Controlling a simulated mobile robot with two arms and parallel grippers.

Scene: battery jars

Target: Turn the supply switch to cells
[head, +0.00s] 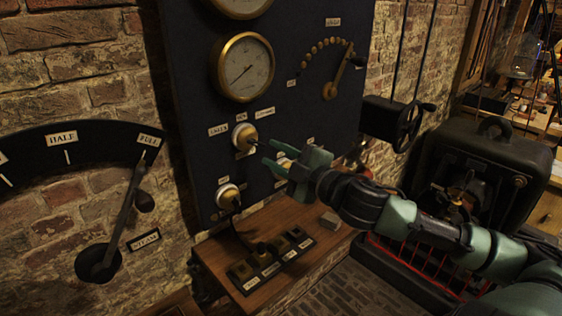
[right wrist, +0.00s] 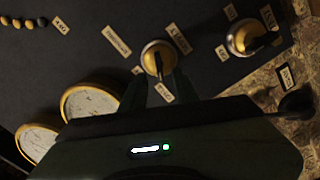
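In the right wrist view the two fingers (right wrist: 158,88) spread either side of the switch's lower part, with nothing clearly clasped. Which label the handle points to cannot be told. My left gripper is not in view.
A similar switch (head: 228,196) sits lower on the panel; another round fitting (head: 284,165) is partly behind my right gripper. A brass gauge (head: 243,67) is above. A wooden shelf (head: 220,255) with a dark block is below. A lever (head: 124,215) stands left.

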